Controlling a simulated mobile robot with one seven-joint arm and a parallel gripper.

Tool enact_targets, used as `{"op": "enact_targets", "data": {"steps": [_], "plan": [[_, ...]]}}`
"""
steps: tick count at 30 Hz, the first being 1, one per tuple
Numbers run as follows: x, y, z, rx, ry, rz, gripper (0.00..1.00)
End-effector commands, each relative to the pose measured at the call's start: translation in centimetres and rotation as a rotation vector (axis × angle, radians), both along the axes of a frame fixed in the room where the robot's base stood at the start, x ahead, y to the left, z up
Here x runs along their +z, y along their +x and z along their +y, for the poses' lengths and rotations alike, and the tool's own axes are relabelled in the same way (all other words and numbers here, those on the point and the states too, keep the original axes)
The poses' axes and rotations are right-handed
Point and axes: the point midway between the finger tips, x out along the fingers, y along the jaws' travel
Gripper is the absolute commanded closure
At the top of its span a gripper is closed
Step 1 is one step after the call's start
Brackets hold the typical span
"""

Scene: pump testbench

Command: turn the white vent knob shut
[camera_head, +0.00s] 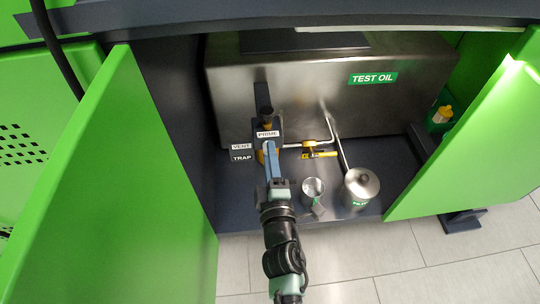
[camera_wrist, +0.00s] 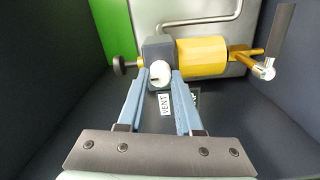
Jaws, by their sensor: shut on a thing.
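The white vent knob (camera_wrist: 161,72) shows in the wrist view on the face of a grey block (camera_wrist: 158,48). My gripper (camera_wrist: 159,77) has its two blue-grey fingers on either side of the knob and is shut on it. A "VENT" label (camera_wrist: 165,104) shows between the fingers, just below the knob. In the head view my gripper (camera_head: 270,153) reaches in at the "PRIME" label (camera_head: 267,134) and hides the knob. The "VENT" label (camera_head: 241,147) shows there to the left of the fingers.
A steel tank marked "TEST OIL" (camera_head: 373,78) stands behind. A yellow-handled valve (camera_head: 318,154) and pipe are right of my gripper. Green doors (camera_head: 110,190) flank the opening.

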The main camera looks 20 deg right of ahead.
Motion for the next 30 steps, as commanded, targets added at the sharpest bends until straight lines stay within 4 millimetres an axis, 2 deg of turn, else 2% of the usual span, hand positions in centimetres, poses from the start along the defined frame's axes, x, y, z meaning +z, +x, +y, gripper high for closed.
{"op": "enact_targets", "data": {"steps": [5, 6, 10, 22, 26, 30], "plan": [[-0.2, -0.1, 0.0, -0.001, -0.001, 0.004, 1.00], [-0.2, -0.1, 0.0, -0.001, -0.001, 0.004, 0.61], [-0.1, -0.1, 0.0, -0.001, 0.000, 0.002, 0.37], [-0.1, -0.5, 0.1, -0.001, 0.002, 0.002, 0.36], [-0.2, -2.0, 0.5, -0.001, 0.002, 0.002, 0.36], [-0.2, -4.5, 1.2, -0.002, 0.002, 0.003, 0.36]]}}
